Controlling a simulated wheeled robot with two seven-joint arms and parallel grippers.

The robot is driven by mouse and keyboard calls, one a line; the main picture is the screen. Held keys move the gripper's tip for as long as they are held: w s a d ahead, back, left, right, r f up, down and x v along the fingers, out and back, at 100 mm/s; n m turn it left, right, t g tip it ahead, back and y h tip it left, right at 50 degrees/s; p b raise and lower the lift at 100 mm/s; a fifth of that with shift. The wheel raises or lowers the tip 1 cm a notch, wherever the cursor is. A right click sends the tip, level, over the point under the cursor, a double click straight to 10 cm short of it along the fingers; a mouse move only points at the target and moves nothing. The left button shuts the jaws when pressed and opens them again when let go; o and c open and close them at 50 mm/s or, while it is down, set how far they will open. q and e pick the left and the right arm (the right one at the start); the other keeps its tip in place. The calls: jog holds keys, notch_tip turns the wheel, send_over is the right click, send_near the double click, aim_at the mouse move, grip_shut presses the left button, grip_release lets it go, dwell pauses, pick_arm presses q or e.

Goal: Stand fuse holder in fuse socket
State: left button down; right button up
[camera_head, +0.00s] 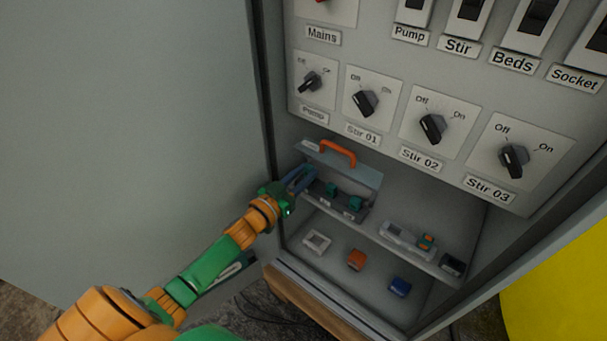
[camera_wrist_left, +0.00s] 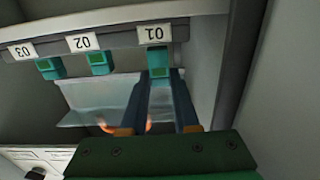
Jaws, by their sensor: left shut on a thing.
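My left gripper (camera_head: 300,180) reaches into the left end of the fuse rail in the cabinet. In the left wrist view its two fingers (camera_wrist_left: 160,80) are shut on a teal fuse holder (camera_wrist_left: 158,65) at the position labelled 01 (camera_wrist_left: 153,34). That holder is upright against the rail; whether it is fully seated in its socket I cannot tell. Two more teal holders stand on the rail, at 02 (camera_wrist_left: 100,62) and 03 (camera_wrist_left: 49,68); the head view shows them too (camera_head: 330,188) (camera_head: 355,203). In the head view my gripper hides the held one.
A raised clear cover with an orange handle (camera_head: 338,152) stands behind the rail. A grey device (camera_head: 400,234) sits right of it. A white block (camera_head: 316,240), an orange block (camera_head: 357,259) and a blue block (camera_head: 400,287) lie below. The cabinet's side wall is close on the left.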

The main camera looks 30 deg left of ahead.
pick_arm(q)
jog(key=shift+f+b, duration=0.3)
jog(key=shift+f, duration=0.05)
jog(key=shift+f+b, duration=0.55)
jog(key=shift+f, duration=0.15)
jog(key=c, duration=0.6)
grip_release()
